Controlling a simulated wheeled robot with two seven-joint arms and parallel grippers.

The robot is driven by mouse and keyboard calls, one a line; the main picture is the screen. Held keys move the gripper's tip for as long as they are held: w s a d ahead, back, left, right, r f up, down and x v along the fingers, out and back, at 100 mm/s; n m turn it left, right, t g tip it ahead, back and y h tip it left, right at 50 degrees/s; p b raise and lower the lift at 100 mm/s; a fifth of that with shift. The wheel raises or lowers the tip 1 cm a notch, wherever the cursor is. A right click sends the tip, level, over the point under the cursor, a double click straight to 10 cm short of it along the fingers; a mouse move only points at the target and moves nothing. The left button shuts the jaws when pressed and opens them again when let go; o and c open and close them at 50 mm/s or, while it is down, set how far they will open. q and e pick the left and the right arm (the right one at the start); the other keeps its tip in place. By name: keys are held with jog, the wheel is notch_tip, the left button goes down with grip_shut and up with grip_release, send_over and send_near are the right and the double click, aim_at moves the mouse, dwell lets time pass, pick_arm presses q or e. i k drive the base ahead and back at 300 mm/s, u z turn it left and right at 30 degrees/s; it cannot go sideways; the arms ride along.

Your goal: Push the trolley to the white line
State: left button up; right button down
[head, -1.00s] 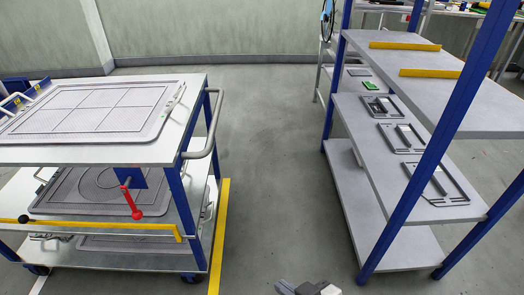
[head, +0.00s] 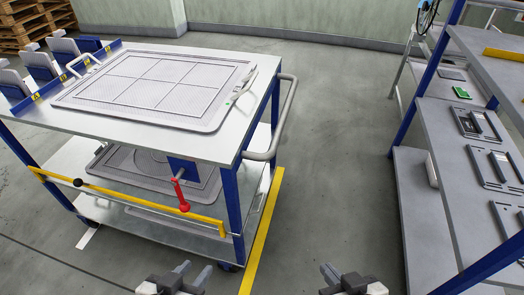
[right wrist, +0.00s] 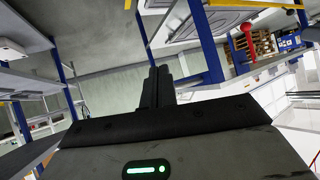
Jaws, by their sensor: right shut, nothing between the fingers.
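The trolley (head: 258,160) stands at the left in the head view, with blue posts, grey decks and a grey side handle (head: 285,115). A red lever (head: 181,192) hangs at its front and a yellow bar (head: 130,202) crosses there. A short white line (head: 88,237) shows on the floor by its front left corner. My left gripper (head: 195,271) is low in front of the trolley, apart from it; its finger gap is unclear. My right gripper (head: 328,270) is shut and empty, right of the yellow floor line. Its closed fingers show in the right wrist view (right wrist: 158,85).
A yellow floor line (head: 262,232) runs along the trolley's right side. A blue-posted shelf rack (head: 430,200) with grey trays stands at the right. Clear grey floor lies between rack and trolley. Wooden pallets (head: 30,20) stand at the far left.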

aim_at(241, 135)
jog(key=k, duration=1.2)
jog(key=z, duration=0.65)
jog(key=i, duration=0.9)
jog(key=u, duration=0.75)
jog(key=i, duration=0.8)
jog(key=u, duration=0.6)
jog(key=i, duration=0.4)
jog(key=u, duration=0.05)
